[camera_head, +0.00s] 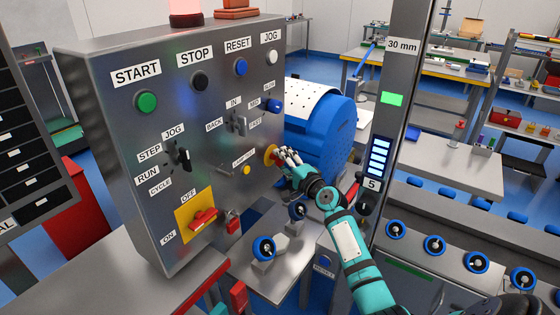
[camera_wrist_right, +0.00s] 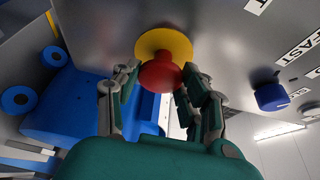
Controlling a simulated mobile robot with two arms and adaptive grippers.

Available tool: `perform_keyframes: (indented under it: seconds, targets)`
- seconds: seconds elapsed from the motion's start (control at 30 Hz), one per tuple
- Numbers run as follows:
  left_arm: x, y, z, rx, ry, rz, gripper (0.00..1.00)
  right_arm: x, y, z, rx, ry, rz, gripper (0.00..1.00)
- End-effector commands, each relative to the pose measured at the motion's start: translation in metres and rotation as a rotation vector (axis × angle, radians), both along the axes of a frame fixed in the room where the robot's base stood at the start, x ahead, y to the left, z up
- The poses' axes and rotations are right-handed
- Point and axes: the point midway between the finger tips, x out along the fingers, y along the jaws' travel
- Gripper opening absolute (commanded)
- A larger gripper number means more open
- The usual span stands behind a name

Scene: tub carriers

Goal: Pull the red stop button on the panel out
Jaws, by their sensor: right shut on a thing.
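The red stop button (camera_wrist_right: 160,76) stands on a round yellow plate (camera_wrist_right: 165,42) on the grey metal panel (camera_head: 112,112). In the head view the yellow plate (camera_head: 269,154) is at the panel's right edge, and my gripper covers much of the button. My right gripper (camera_head: 283,160) is at the button, reaching in from the right. In the right wrist view its fingers (camera_wrist_right: 160,80) lie on both sides of the red knob, shut on it. My left gripper is not in view.
A blue selector knob (camera_wrist_right: 271,96) is close to the right of the fingers. A blue motor-like drum (camera_head: 325,125) stands behind the gripper. A grey post (camera_head: 400,70) rises to the right of my forearm. Blue handwheels (camera_head: 264,248) sit below.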

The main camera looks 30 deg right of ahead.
Motion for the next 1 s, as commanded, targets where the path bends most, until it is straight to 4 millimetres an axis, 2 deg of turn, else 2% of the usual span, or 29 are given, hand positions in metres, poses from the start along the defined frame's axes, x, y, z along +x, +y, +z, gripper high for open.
perform_keyframes:
  seconds: [0.07,0.1,0.3,0.7,0.9,1.0]
  targets:
    - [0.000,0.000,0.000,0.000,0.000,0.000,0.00,0.000,0.000,-0.002,0.001,0.004,0.000,0.00]
    - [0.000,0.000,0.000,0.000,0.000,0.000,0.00,0.000,0.000,-0.002,0.001,0.004,0.000,0.45]
    - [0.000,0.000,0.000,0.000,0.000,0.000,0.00,0.000,-0.001,-0.002,0.001,0.004,-0.001,0.69]
    - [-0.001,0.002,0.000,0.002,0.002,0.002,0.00,0.001,0.000,-0.001,0.001,0.002,0.000,0.69]
    - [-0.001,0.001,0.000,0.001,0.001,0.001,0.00,0.018,0.007,-0.001,0.003,0.001,0.000,0.69]
    - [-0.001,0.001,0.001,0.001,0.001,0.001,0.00,-0.004,0.007,-0.002,0.000,0.003,-0.001,0.69]
